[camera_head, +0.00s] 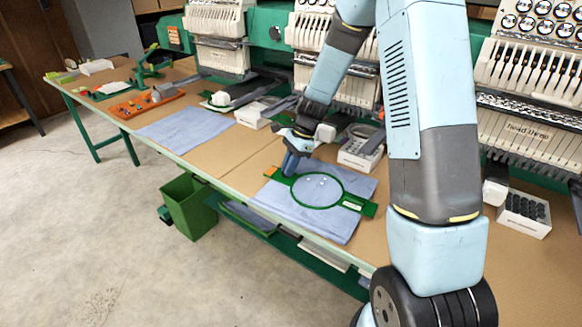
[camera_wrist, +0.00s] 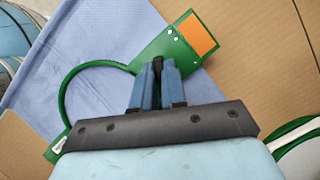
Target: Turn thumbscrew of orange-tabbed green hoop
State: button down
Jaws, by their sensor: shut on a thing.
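The green hoop (camera_head: 343,190) lies on a folded blue cloth (camera_head: 348,228) on the table in front of the middle machine. In the wrist view its thin green rim (camera_wrist: 66,88) curves away at left, and its green plate carries an orange tab (camera_wrist: 197,34). My gripper (camera_head: 290,163) reaches down at the hoop's left side. In the wrist view its blue fingers (camera_wrist: 157,82) are closed on a dark thumbscrew (camera_wrist: 157,62) at the plate's edge. The fingers hide most of the screw, so its turn angle cannot be told.
White trays of dark parts stand behind (camera_head: 358,155) and at right (camera_head: 523,214). Embroidery machines line the back. Another blue cloth (camera_head: 185,130) and an orange board (camera_head: 145,104) lie farther left. Bare tabletop lies between the cloths.

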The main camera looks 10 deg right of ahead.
jog(key=n, duration=0.2)
jog(key=n+g+h, duration=0.1)
jog(key=n, duration=0.1)
jog(key=shift+w+a+n+g, duration=0.15)
jog(key=shift+w+n+g, duration=0.05)
jog(key=shift+n+g, duration=0.1)
jog(key=n, duration=0.2)
jog(key=n+g+h, duration=0.1)
jog(key=n, duration=0.1)
jog(key=shift+w+a+n+h, duration=0.1)
jog(key=shift+a+n+h, duration=0.05)
jog(key=shift+n+h, duration=0.15)
jog(key=n, duration=0.1)
jog(key=n+h, duration=0.1)
jog(key=n, duration=0.2)
jog(key=shift+a+g+h, duration=0.25)
jog(key=shift+g+h, duration=0.05)
jog(key=shift+a+n+h, duration=0.15)
jog(key=shift+n+h, duration=0.65)
jog(key=shift+n, duration=1.5)
jog(key=c, duration=1.2)
grip_release()
jog(key=shift+o, duration=0.2)
